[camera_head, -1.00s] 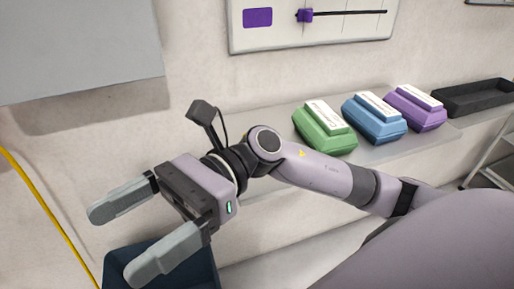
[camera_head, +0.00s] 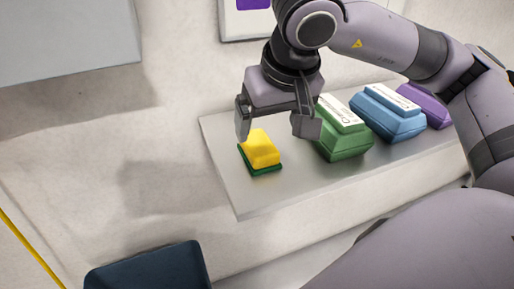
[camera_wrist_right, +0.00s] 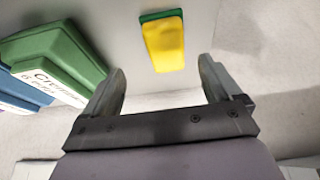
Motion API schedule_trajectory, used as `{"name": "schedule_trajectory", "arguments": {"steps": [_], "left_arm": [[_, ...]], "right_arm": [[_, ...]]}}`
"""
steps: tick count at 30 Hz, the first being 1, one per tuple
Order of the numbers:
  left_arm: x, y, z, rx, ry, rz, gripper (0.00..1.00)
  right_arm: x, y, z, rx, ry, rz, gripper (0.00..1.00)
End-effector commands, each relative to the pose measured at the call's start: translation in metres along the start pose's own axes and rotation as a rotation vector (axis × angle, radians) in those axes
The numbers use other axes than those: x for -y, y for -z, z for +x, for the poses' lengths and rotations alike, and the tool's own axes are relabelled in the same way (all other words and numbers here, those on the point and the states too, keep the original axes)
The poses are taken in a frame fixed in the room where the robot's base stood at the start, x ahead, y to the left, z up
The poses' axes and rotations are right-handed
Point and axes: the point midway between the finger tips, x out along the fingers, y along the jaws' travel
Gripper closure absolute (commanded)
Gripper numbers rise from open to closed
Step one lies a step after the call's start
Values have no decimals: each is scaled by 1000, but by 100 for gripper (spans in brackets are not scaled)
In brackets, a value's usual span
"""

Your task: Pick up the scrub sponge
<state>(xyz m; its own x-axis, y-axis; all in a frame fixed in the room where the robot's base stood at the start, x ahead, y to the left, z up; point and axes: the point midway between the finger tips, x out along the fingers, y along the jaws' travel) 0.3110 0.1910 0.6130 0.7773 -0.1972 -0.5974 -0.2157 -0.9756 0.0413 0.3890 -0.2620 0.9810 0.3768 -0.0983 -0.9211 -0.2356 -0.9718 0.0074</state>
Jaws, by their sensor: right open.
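The scrub sponge (camera_head: 261,150) is yellow on top with a green base. It lies on the left part of the grey shelf in the head view. It also shows in the right wrist view (camera_wrist_right: 164,44), beyond the fingertips and roughly between them. My right gripper (camera_head: 276,130) is open and empty. In the head view its fingers point down above and behind the sponge, apart from it. In the right wrist view the two fingers (camera_wrist_right: 162,85) stand either side of a clear gap. My left gripper is not in view.
A green egg carton (camera_head: 342,140) stands close to the right of my gripper's right finger. A blue carton (camera_head: 388,118) and a purple carton (camera_head: 428,104) stand further right on the shelf (camera_head: 222,150). A dark blue bin (camera_head: 150,268) is below left.

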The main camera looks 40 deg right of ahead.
Motion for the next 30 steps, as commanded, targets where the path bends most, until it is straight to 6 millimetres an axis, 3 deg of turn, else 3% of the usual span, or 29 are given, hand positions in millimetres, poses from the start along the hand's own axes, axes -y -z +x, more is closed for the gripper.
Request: {"name": "schedule_trajectory", "arguments": {"steps": [8,16,26,30], "left_arm": [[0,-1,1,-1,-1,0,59],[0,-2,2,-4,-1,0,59],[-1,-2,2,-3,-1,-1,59],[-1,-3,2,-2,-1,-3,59]], "right_arm": [[3,0,25,7,4,2,8],[10,2,64,9,4,3,8],[10,2,72,6,6,4,8],[10,2,71,6,7,4,51]]}}
